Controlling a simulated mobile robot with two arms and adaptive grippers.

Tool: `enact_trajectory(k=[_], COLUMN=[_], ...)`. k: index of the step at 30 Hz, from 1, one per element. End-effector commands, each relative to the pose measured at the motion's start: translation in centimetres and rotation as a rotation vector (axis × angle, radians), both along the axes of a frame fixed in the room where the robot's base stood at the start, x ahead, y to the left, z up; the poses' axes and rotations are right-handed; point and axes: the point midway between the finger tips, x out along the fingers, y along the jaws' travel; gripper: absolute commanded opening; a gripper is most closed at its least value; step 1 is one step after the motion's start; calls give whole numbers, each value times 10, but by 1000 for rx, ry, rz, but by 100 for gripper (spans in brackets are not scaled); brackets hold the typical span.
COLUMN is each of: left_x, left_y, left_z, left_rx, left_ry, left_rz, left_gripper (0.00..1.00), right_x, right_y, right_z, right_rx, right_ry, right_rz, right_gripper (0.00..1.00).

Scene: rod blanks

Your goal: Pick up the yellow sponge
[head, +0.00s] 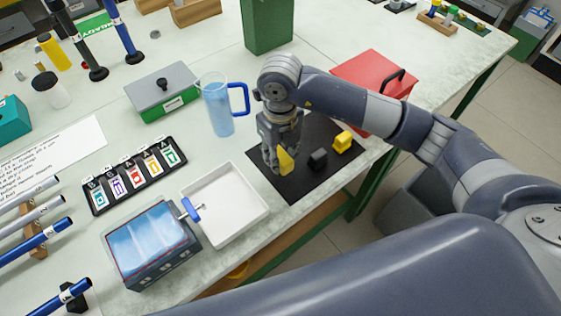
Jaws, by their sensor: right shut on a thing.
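My right gripper (281,168) points down over the left part of a black mat (311,189). It is shut on a yellow piece, which I take to be the yellow sponge (286,160); its lower part shows between and beside the fingers. The fingers hide the rest, and I cannot tell whether it touches the mat. A second yellow block (343,141) lies on the mat to the right, with a dark block (318,159) between. My left gripper is not in view.
A clear pitcher (217,107) with a blue handle stands left of the gripper. A white tray (259,212) and a blue-topped box (150,247) are at the front left. A red box (365,75) stands behind the mat. The table's front edge is close to the mat.

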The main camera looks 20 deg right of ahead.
Motion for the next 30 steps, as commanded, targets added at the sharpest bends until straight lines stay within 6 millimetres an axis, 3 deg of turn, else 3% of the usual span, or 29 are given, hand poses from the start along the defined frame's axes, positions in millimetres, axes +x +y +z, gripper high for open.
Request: enact_trajectory(k=[15,21,30], left_x=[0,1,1], left_y=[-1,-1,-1], left_z=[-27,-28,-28], left_rx=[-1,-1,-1], left_ry=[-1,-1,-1], left_rz=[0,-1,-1], left_gripper=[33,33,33], right_x=[-102,-121,-126], right_y=[80,94,97], right_z=[7,11,11], right_rx=[4,2,1], right_ry=[5,4,6], right_rz=[11,7,4], right_gripper=[13,13,13])
